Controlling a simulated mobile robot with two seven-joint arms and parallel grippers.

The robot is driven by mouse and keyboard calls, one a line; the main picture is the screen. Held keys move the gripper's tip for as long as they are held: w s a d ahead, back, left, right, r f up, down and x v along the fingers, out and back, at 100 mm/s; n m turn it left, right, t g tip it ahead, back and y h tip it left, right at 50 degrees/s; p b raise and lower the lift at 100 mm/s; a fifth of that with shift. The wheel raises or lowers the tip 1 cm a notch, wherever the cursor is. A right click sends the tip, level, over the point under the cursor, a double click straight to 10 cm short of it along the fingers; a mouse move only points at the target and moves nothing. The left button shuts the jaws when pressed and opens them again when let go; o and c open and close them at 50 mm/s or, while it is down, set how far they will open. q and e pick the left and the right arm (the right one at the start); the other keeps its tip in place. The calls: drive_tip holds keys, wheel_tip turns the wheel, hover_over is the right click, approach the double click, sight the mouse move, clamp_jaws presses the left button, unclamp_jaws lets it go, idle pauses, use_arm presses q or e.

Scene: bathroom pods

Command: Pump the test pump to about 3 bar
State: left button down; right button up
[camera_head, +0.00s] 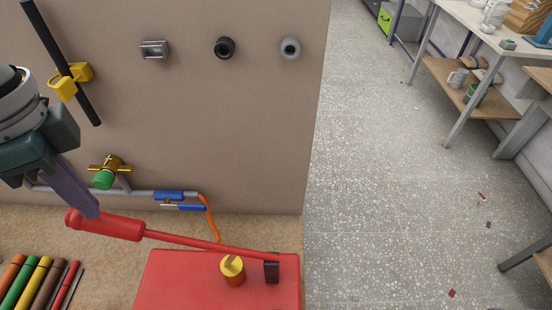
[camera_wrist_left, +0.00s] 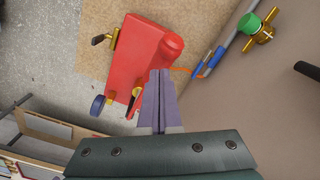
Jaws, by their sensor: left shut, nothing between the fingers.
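The red test pump (camera_head: 180,290) sits at the bottom of the head view, on a tan surface. Its long lever with a thick red handle (camera_head: 115,228) slopes from upper left down to a black bracket (camera_head: 271,270). A yellow-topped fitting (camera_head: 232,268) stands on the pump. The pump also shows in the left wrist view (camera_wrist_left: 135,60). My left gripper (camera_head: 92,212) is shut and empty, its fingertips over the handle's left end; I cannot tell whether they touch. Its closed fingers show in the left wrist view (camera_wrist_left: 159,75). No readable pressure dial shows. My right gripper is not in view.
An orange hose (camera_head: 210,220) links to blue-handled valves (camera_head: 170,196) on a pipe along the wall panel. A green-and-brass valve (camera_head: 105,175) is near my left gripper. Several coloured sticks (camera_head: 35,285) lie at bottom left. Open floor (camera_head: 400,190) is on the right.

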sight(108, 225)
use_arm(q)
wheel_tip(108, 225, down, 12)
drive_tip(key=b, duration=0.8)
wheel_tip(108, 225, up, 12)
drive_tip(key=p, duration=1.2)
drive_tip(key=shift+r, duration=0.2)
drive_tip(key=shift+f, duration=0.15)
drive_tip(key=shift+f, duration=0.1)
wheel_tip(108, 225, down, 6)
drive_tip(key=b, duration=0.5)
drive_tip(key=shift+f, duration=0.2)
wheel_tip(108, 225, up, 7)
drive_tip(key=p, duration=0.7)
drive_tip(key=shift+f, duration=0.2)
